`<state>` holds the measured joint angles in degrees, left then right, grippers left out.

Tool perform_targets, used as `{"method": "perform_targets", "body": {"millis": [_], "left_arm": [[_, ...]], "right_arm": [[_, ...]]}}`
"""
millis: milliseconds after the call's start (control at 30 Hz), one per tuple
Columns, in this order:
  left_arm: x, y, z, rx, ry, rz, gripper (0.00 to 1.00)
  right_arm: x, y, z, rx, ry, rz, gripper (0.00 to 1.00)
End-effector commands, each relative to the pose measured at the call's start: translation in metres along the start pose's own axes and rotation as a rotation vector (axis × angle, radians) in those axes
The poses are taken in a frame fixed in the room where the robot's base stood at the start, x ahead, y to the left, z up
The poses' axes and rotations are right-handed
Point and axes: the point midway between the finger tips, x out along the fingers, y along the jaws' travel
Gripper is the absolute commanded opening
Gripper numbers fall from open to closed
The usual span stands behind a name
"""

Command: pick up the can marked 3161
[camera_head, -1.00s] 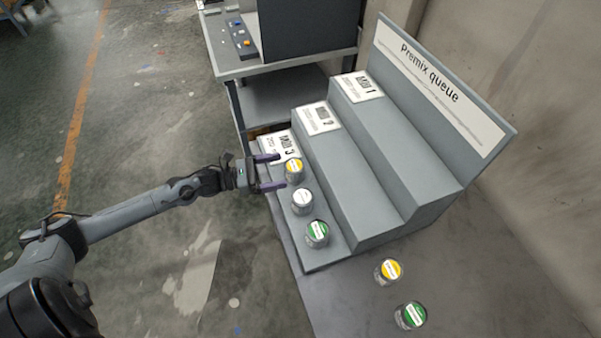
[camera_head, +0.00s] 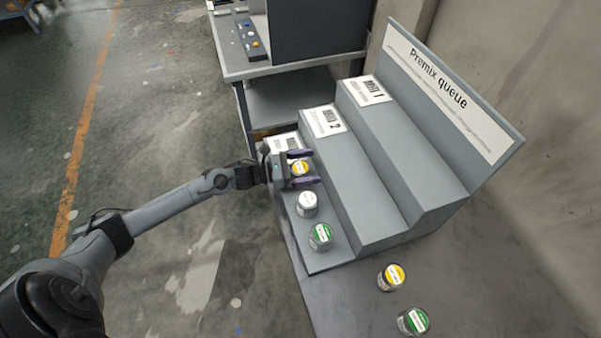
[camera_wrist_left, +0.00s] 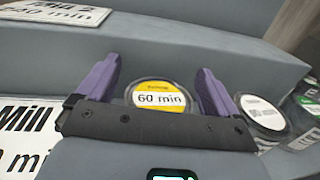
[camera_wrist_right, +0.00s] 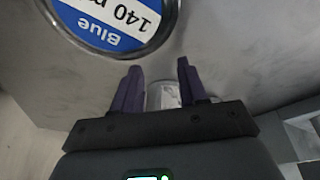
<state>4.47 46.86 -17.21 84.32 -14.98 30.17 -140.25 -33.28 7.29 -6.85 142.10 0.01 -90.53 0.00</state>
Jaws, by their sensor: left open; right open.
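No number 3161 is readable on any can. A yellow-lidded can (camera_head: 299,169) stands on the lowest step by the Mill 3 label. My left gripper (camera_head: 301,168) is open, with its fingers on either side of this can. In the left wrist view its lid (camera_wrist_left: 158,97) reads "60 min" and sits between the purple fingers (camera_wrist_left: 160,88). A white-lidded can (camera_head: 307,203) and a green-lidded can (camera_head: 320,236) follow on the same step. My right gripper (camera_wrist_right: 158,90) is open, seen only in its wrist view, near a blue-lidded can (camera_wrist_right: 115,20) and a greyish can (camera_wrist_right: 165,95).
The stepped grey rack has a "Premix queue" board (camera_head: 445,90) and labels for Mill 1 (camera_head: 369,91) and Mill 2 (camera_head: 325,121); these two upper steps are empty. A yellow-lidded can (camera_head: 391,277) and a green-lidded can (camera_head: 413,321) stand on the table in front.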

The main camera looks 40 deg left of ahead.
Motion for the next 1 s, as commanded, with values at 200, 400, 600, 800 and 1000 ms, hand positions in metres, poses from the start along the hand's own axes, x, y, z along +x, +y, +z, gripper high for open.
{"method": "perform_targets", "body": {"millis": [200,400,600,800,1000], "left_arm": [[0.0,0.0,0.0,0.0,0.001,0.0,0.9],[0.0,0.0,0.0,0.0,0.0,0.0,0.59],[0.0,0.0,0.001,0.001,-0.001,0.0,0.32],[0.0,0.0,0.001,0.001,-0.001,0.0,0.31],[0.0,0.0,0.015,0.003,-0.002,-0.001,0.31]], "right_arm": [[0.0,-0.001,0.0,0.002,0.0,-0.002,0.43],[0.0,-0.002,0.0,0.006,0.001,-0.005,0.43],[0.0,-0.003,-0.001,0.01,0.001,-0.008,0.43],[0.0,-0.003,-0.001,0.01,0.002,-0.009,0.43],[-0.002,-0.002,-0.001,0.009,0.002,-0.008,0.43]]}}
